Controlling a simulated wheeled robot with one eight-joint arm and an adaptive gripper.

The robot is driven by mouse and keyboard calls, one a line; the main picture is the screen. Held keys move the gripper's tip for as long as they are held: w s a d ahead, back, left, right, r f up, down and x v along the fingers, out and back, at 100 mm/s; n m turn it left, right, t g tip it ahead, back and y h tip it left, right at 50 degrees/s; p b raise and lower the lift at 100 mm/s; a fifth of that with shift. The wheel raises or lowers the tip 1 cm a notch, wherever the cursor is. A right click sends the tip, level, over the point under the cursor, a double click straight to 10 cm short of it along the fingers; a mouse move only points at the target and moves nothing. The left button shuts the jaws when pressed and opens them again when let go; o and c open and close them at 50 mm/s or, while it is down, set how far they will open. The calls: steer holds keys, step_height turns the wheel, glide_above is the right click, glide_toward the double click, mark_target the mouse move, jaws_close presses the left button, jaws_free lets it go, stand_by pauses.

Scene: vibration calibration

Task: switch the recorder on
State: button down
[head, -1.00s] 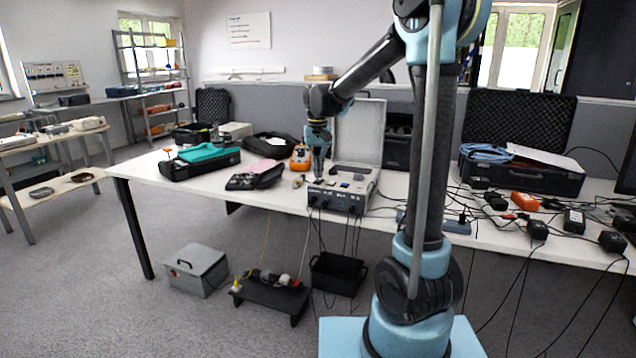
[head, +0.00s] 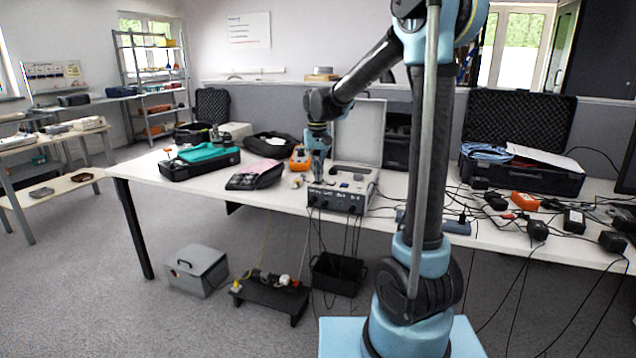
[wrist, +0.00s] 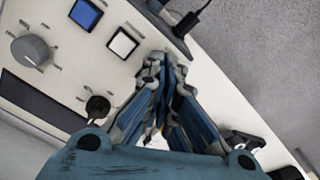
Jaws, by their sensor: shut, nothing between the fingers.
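The recorder (head: 336,203) is a pale grey case with its lid (head: 362,132) raised, standing near the front edge of the table. In the wrist view its top panel (wrist: 75,60) shows a blue square button (wrist: 86,14), a white square button (wrist: 123,43), a grey knob (wrist: 31,50) and a small black round part (wrist: 97,107). My gripper (head: 317,179) is shut and empty over the left part of the recorder. In the wrist view its closed fingertips (wrist: 162,62) are beside the white button; I cannot tell whether they touch the panel. The fingers hide part of the panel's edge.
A black tray (head: 256,176) and an orange device (head: 300,157) stand left of the recorder on the white table (head: 205,192). Cables hang from the recorder's front.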

steer(key=shift+f, duration=0.4)
stand_by(0.3)
steer(key=shift+r, duration=3.5)
steer(key=shift+d, duration=0.1)
steer(key=shift+s+d, duration=0.3)
steer(key=s+d, duration=0.8)
steer(key=s+d+f, duration=0.4)
steer(key=s+f, duration=0.1)
steer(key=s, duration=0.2)
steer(key=s+d+f+m+t, duration=0.1)
steer(key=s+d+f, duration=0.3)
steer(key=s+f, duration=0.2)
steer(key=s+d+f+t, duration=0.1)
steer(key=s+d+f, duration=0.3)
steer(key=s, duration=0.6)
steer(key=shift+s+d+f+m, duration=0.15)
steer(key=shift+d+f+m, duration=0.2)
steer(key=shift+f, duration=0.35)
steer(key=shift+a, duration=0.1)
